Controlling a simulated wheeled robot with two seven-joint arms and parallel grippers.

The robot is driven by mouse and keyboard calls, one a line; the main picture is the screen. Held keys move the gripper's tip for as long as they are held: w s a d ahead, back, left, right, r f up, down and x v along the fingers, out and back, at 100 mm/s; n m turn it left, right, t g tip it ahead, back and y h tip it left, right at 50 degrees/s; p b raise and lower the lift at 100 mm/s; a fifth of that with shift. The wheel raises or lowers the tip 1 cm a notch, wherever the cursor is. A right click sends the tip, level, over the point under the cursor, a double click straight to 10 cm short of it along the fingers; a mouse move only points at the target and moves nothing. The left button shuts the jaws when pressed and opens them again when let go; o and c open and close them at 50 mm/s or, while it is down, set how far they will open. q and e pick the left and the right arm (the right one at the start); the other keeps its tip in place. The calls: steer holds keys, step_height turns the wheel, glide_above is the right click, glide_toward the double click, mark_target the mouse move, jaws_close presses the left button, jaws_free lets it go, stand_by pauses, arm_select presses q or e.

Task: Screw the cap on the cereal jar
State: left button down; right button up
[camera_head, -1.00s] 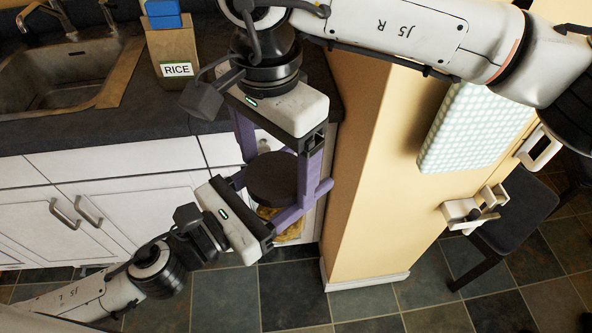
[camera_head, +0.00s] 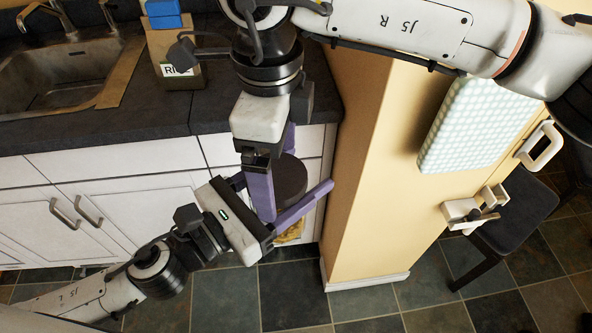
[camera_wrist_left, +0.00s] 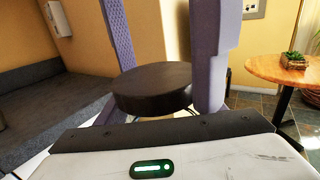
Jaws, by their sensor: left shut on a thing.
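The dark round cap (camera_head: 291,178) sits over the mouth of the cereal jar (camera_head: 290,233) and looks level. Most of the jar is hidden under it and behind my left gripper; a little yellowish cereal shows below. My left gripper (camera_head: 288,210) is shut on the jar from the side. My right gripper (camera_head: 277,175) points down from above, its purple fingers on opposite sides of the cap. In the left wrist view the cap (camera_wrist_left: 153,88) shows between these fingers, one behind it and one at its right edge. I cannot tell whether they press on it.
A box labelled RICE (camera_head: 186,72) with a blue top stands on the dark counter (camera_head: 100,125), near the sink (camera_head: 48,78). White cabinets (camera_head: 130,205) lie behind the jar. A yellow wall end (camera_head: 365,190) is close on the right. A round wooden table (camera_wrist_left: 285,70) shows in the left wrist view.

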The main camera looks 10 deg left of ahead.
steer(key=shift+s+a, duration=0.2)
steer(key=shift+s, duration=0.15)
steer(key=shift+w+r, duration=0.15)
steer(key=shift+r, duration=2.1)
steer(key=shift+d, duration=0.1)
steer(key=shift+c, duration=0.5)
steer(key=n, duration=0.2)
steer(key=r+n, duration=0.1)
steer(key=shift+w+r+n, duration=0.1)
steer(key=shift+r+n, duration=0.2)
steer(key=shift+n, duration=0.1)
steer(key=r+n, duration=0.1)
steer(key=n, duration=0.3)
steer(key=shift+r, duration=0.4)
steer(key=shift+f, duration=0.1)
steer(key=shift+f, duration=3.95)
